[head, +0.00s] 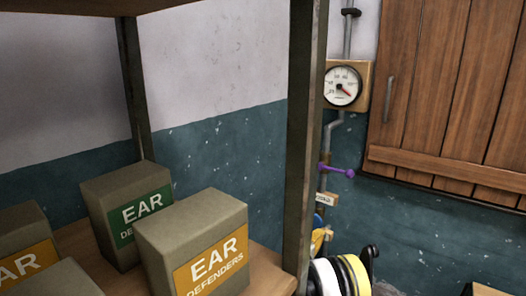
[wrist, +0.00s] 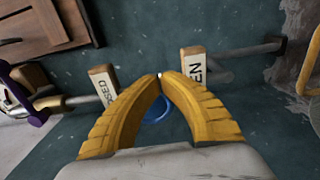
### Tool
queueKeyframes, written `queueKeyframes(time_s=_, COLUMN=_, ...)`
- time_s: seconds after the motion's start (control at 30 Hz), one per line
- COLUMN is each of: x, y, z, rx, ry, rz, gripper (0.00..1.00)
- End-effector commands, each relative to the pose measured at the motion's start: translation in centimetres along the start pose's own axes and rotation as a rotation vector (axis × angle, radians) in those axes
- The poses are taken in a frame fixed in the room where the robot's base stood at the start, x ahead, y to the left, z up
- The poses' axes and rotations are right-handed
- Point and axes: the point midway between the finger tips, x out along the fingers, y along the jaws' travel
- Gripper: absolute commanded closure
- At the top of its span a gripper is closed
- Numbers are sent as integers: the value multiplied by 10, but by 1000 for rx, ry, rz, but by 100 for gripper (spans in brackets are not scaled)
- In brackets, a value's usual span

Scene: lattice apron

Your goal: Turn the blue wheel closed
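The blue wheel (wrist: 157,110) shows in the wrist view through the gap between my gripper's yellow fingers, which hide most of it. My gripper (wrist: 161,77) is in front of the wheel with its fingertips together or almost so. I see nothing clearly held between them, and I cannot tell whether they touch the wheel. A "CLOSED" label block (wrist: 104,86) stands left of the fingers and an "OPEN" block (wrist: 194,68) right of them. In the head view a small blue part (head: 319,220), likely the wheel, shows just above my yellow finger (head: 317,241).
A purple lever (head: 338,171) juts from the pipe below a gauge (head: 343,87). A shelf post (head: 303,140) stands close left of the pipe, and boxes of ear defenders (head: 195,245) fill the shelf. A wooden shutter (head: 445,90) is on the right wall.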

Motion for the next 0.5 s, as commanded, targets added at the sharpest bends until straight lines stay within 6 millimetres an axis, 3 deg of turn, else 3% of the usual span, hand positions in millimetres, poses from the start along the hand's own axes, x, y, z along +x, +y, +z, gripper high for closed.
queueKeyframes(time_s=0.3, x=-38, y=0, z=3, rx=1, ry=-5, rz=0, gripper=100)
queueKeyframes(time_s=0.5, x=-43, y=0, z=4, rx=1, ry=-9, rz=-1, gripper=100)
